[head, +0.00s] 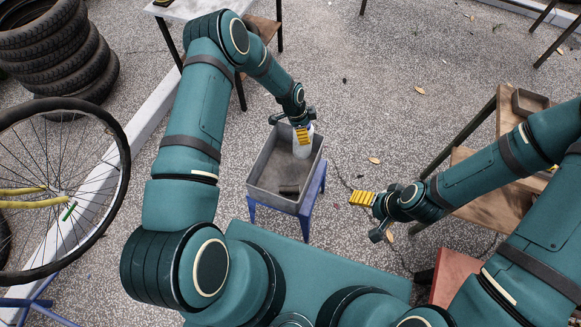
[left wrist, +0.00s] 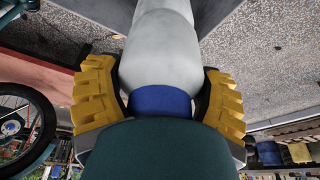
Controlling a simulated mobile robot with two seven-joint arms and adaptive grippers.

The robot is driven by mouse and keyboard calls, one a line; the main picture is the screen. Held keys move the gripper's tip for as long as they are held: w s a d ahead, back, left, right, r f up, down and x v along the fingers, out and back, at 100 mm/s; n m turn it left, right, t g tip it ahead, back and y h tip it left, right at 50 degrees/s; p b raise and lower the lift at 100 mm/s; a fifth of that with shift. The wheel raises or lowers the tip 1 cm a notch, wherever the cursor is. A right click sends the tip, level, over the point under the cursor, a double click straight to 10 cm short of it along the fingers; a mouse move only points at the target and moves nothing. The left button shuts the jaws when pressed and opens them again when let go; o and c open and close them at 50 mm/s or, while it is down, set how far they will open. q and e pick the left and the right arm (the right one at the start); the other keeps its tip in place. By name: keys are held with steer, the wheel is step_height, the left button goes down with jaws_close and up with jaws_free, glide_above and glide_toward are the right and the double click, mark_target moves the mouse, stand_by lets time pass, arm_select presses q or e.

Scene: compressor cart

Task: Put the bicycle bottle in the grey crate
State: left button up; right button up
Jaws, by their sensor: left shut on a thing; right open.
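The bicycle bottle (head: 303,148) is pale white-grey and hangs from my left gripper (head: 303,132) over the far end of the grey crate (head: 262,166). In the left wrist view the bottle (left wrist: 158,50) fills the middle, with a blue band held between the yellow fingers of my left gripper (left wrist: 160,98). Whether the bottle touches the crate floor cannot be told. A small dark object lies in the near part of the crate. My right gripper (head: 362,198) is open and empty, to the right of the crate.
The crate rests on a blue stand (head: 306,212). A bicycle wheel (head: 118,190) and a stack of tyres (head: 55,50) are at the left. Wooden shelving (head: 488,200) stands at the right. The gravel floor between crate and shelving is mostly clear.

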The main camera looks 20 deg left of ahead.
mark_target(300, 152)
arm_select(q)
step_height(300, 152, down, 9)
steer(key=shift+f+b, duration=0.2)
steer(key=shift+b, duration=0.5)
steer(key=shift+f, duration=0.1)
steer(key=shift+f, duration=0.1)
steer(key=o, duration=1.2)
steer(key=shift+o, duration=0.2)
